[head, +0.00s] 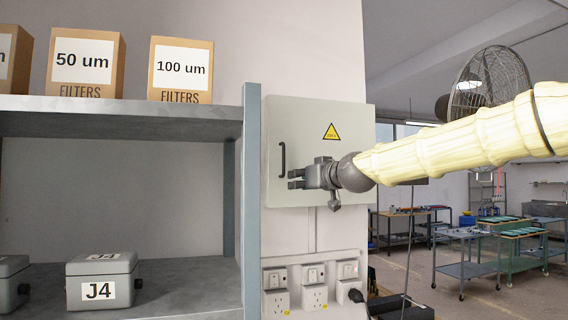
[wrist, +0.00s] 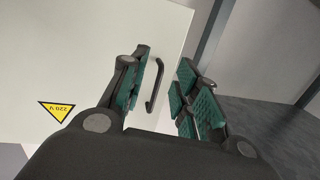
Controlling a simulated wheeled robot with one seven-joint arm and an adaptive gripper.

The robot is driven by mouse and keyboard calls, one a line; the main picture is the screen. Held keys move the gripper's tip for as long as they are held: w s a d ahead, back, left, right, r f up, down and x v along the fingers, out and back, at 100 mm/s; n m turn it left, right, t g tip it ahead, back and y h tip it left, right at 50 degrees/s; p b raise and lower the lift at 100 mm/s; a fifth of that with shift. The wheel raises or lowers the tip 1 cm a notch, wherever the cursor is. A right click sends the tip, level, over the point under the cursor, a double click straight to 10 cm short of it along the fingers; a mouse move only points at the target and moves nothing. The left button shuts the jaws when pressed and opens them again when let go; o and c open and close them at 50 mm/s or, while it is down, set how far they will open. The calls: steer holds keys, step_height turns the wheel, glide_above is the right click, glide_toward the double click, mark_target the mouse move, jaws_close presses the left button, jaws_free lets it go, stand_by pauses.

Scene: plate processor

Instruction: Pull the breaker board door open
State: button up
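The breaker board (head: 300,125) is a pale grey wall box with a yellow 220 V warning triangle. Its door looks shut. The dark bar handle (head: 282,160) stands upright near the door's left edge. My gripper (head: 294,179) is in front of the door, just right of and slightly below the handle in the head view. In the wrist view the handle (wrist: 156,82) shows between the open green-padded fingers (wrist: 172,95), nearer the left finger and beyond the tips. The fingers hold nothing. Whether they touch the handle cannot be told, but a gap seems to show.
A grey shelf post (head: 251,200) stands just left of the board. The shelf holds filter boxes (head: 181,70) above and a J4 box (head: 103,280) below. Sockets (head: 313,285) sit under the board. A fan (head: 488,85) and workbenches (head: 465,250) are farther back right.

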step_height(320, 180, up, 8)
steer(key=s, duration=0.2)
steer(key=p, duration=0.6)
glide_above(284, 174)
steer(key=shift+w+r+n+t+y, duration=0.2)
steer(key=shift+w+n+t+y, duration=0.1)
steer(key=shift+t+y, duration=0.1)
jaws_close()
